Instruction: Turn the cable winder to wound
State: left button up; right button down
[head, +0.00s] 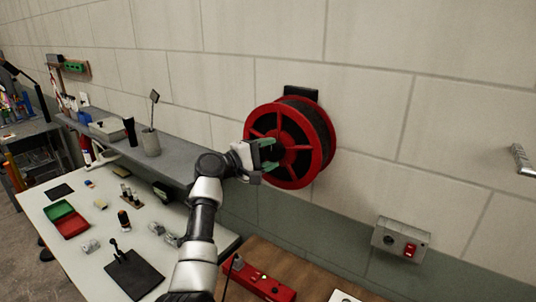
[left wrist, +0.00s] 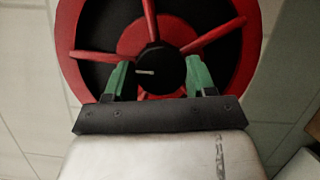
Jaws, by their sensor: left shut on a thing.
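The cable winder (head: 321,130) is a red spoked reel with a dark drum, fixed to the wall at the middle of the head view. In the left wrist view its red rim and spokes (left wrist: 205,36) fill the upper part, around a black round knob (left wrist: 158,72) with a pale mark. My left gripper (head: 266,152) is at the front of the reel. In the left wrist view its green fingers (left wrist: 158,78) are on either side of the knob, shut on it. The right gripper is not in view.
A grey shelf (head: 172,166) with a cup, a black flashlight and a box runs along the wall at left. Below it a white table (head: 75,235) holds a red and green tray and small parts. A switch box (head: 400,238) is on the wall at lower right.

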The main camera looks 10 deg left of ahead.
pick_arm(q)
jog(key=shift+f, duration=0.15)
jog(key=o, duration=0.9)
jog(key=b+v, duration=0.5)
jog(key=v, duration=0.5)
jog(key=shift+s+a, duration=0.25)
jog(key=shift+s, duration=0.05)
jog(key=shift+f, duration=0.1)
